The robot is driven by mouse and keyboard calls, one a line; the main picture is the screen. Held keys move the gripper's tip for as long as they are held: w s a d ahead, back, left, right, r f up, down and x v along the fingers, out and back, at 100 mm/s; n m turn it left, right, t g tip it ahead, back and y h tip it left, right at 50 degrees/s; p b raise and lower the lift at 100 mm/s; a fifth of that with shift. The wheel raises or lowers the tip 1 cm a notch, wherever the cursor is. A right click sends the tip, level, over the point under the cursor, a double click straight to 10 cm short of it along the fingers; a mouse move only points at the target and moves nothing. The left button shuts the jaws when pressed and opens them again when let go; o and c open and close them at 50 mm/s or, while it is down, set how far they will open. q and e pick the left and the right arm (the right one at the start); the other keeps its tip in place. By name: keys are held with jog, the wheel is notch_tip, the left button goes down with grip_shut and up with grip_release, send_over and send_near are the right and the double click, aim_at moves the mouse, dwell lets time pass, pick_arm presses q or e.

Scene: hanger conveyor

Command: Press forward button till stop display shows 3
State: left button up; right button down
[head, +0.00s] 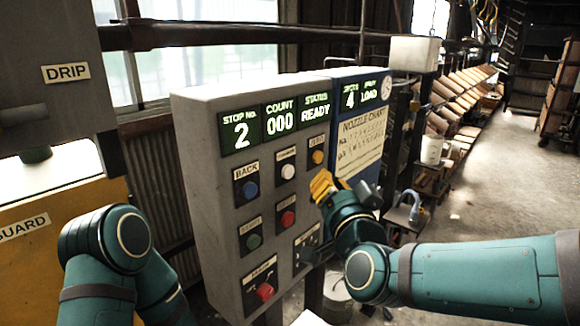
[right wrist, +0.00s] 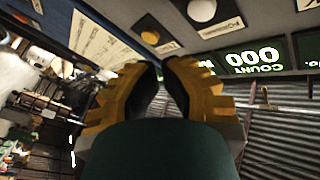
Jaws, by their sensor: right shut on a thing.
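The grey control panel (head: 205,150) stands in front of me. Its stop display (head: 240,132) reads 2. The white button (head: 288,171), whose small label looks like FORWARD, is right of the blue BACK button (head: 250,190). My right gripper (head: 322,184) is in front of the panel's right side, below the yellow button (head: 318,157) and apart from the white one. In the right wrist view its yellow fingers (right wrist: 165,68) are drawn together; what is between them cannot be made out. The white button (right wrist: 201,10) is beyond the fingertips. My left gripper is out of view.
The count display (head: 281,120) reads 000 and the status display (head: 315,107) READY. Green (head: 254,242) and red (head: 287,219) buttons and a red knob (head: 265,291) sit lower. A blue panel with a nozzle chart (head: 359,138) adjoins at right. A yellow guard (head: 60,255) stands at left.

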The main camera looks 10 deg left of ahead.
aim_at(289, 172)
jog(key=shift+w+a, duration=0.6)
jog(key=shift+a, duration=0.25)
jog(key=shift+w+a, duration=0.6)
jog(key=shift+a, duration=0.2)
jog(key=shift+w+a, duration=0.1)
jog(key=shift+w+a+b, duration=0.15)
jog(key=shift+a+b, duration=0.05)
jog(key=shift+b, duration=0.1)
